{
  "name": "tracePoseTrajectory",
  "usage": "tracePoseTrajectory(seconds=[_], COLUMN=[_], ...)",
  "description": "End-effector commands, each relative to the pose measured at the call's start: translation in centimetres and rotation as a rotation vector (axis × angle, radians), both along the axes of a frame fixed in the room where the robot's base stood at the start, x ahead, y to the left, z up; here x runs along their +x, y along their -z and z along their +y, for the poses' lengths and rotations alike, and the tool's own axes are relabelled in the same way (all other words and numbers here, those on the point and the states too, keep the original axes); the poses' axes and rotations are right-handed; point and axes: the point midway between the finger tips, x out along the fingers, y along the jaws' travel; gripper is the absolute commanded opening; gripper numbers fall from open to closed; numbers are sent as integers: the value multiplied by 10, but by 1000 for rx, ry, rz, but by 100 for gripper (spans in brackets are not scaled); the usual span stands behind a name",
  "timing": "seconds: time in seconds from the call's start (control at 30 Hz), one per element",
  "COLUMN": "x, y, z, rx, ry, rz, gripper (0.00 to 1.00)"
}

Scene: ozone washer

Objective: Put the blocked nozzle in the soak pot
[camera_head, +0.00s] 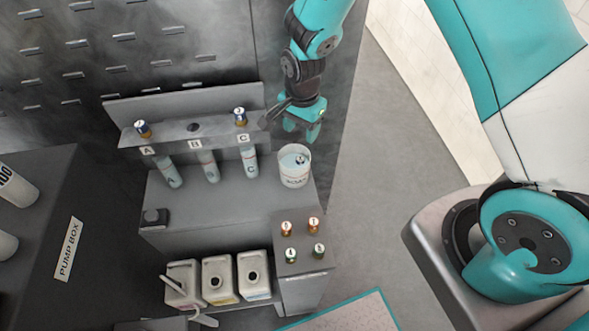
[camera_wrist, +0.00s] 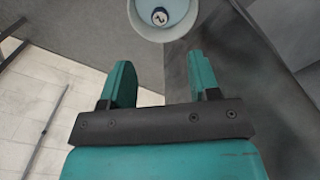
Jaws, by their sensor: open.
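The soak pot (camera_head: 294,176) is a white cup labelled SOAK at the right end of the grey bench. A small nozzle with a dark blue rim (camera_head: 301,160) lies inside it, in pale liquid. In the wrist view the pot (camera_wrist: 137,27) shows at the top edge with the nozzle (camera_wrist: 160,16) inside. My gripper (camera_head: 301,134) is open and empty, above and behind the pot. In the wrist view its two fingers (camera_wrist: 163,78) stand apart with nothing between them. On the rack (camera_head: 165,137), positions A (camera_head: 143,130) and C (camera_head: 240,117) hold blue-rimmed nozzles; B shows a dark opening.
Tubes hang under A, B and C. A lower stand (camera_head: 305,262) holds two orange (camera_head: 286,228) and two green (camera_head: 291,255) nozzles. Several jugs (camera_head: 218,281) stand at the front. The pump box (camera_head: 68,248) is at left. Open floor lies right of the bench.

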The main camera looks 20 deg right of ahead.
Motion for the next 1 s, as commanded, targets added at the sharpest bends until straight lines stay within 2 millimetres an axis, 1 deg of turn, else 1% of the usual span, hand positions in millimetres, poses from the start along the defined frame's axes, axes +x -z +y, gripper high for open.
tracePoseTrajectory(seconds=[0.03, 0.2, 0.3, 0.43, 0.6, 1.0], x=[2, 1, 1, 1, 0, 0], y=[-13, -56, -78, -98, -110, -112], z=[0, 0, 0, 0, 0, 0], rx=[1, 1, 1, 0, 0, 0], ry=[0, 0, 0, 0, 0, 0], rz=[-7, -5, -4, -2, 0, 1], gripper=[56, 56, 56, 56, 56, 56])
